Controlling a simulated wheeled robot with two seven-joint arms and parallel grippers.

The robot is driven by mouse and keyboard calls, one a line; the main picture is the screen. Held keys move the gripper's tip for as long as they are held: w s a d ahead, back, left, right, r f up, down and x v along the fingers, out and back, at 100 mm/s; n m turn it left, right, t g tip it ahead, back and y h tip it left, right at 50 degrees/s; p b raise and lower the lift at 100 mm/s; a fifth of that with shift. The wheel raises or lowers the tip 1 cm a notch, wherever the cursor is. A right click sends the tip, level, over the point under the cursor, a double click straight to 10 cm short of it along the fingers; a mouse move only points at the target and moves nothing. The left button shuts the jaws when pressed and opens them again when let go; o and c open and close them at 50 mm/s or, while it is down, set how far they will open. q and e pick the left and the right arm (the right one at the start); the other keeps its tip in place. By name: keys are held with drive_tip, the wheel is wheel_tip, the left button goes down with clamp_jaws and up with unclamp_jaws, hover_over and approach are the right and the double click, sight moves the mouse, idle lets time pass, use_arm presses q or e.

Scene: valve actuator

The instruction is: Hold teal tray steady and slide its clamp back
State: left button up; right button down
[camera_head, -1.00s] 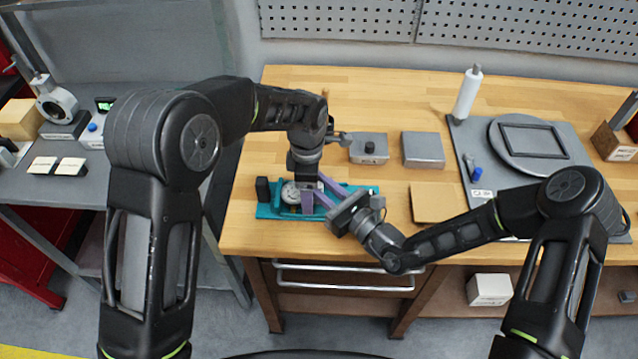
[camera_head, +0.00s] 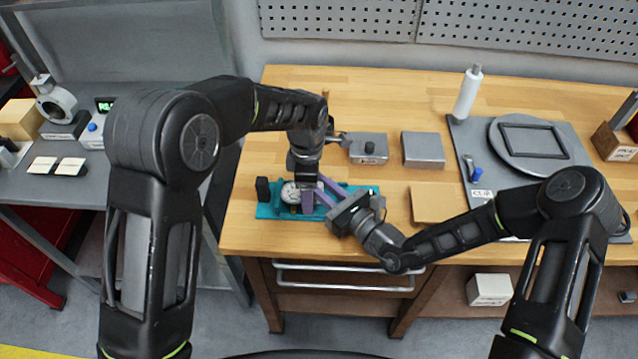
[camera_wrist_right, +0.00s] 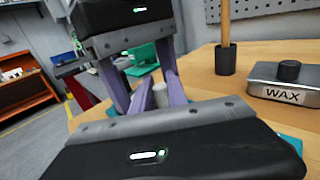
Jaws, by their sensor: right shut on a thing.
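The teal tray (camera_head: 268,211) lies flat near the front left of the wooden bench, with a round silver part (camera_head: 290,193) and a black block (camera_head: 263,189) on it. The clamp cannot be made out clearly; both grippers cover the tray's middle. My left gripper (camera_head: 308,198) points straight down over the tray beside the round part; its purple fingers show, but their gap is hidden. My right gripper (camera_head: 324,192) reaches in from the right, low over the tray, shut on a small part of it. In the right wrist view its purple fingers (camera_wrist_right: 160,95) meet near a grey cylindrical post.
A grey WAX tin (camera_head: 369,150) and a grey box (camera_head: 423,150) stand behind and right of the tray. A brown pad (camera_head: 436,203) lies to the right. A grey mat (camera_head: 540,135) carries a round plate and frame. The bench's front edge is close to the tray.

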use_arm(q)
drive_tip(key=shift+s+a+f, duration=0.1)
drive_tip(key=shift+s+f, duration=0.15)
drive_tip(key=shift+f, duration=0.05)
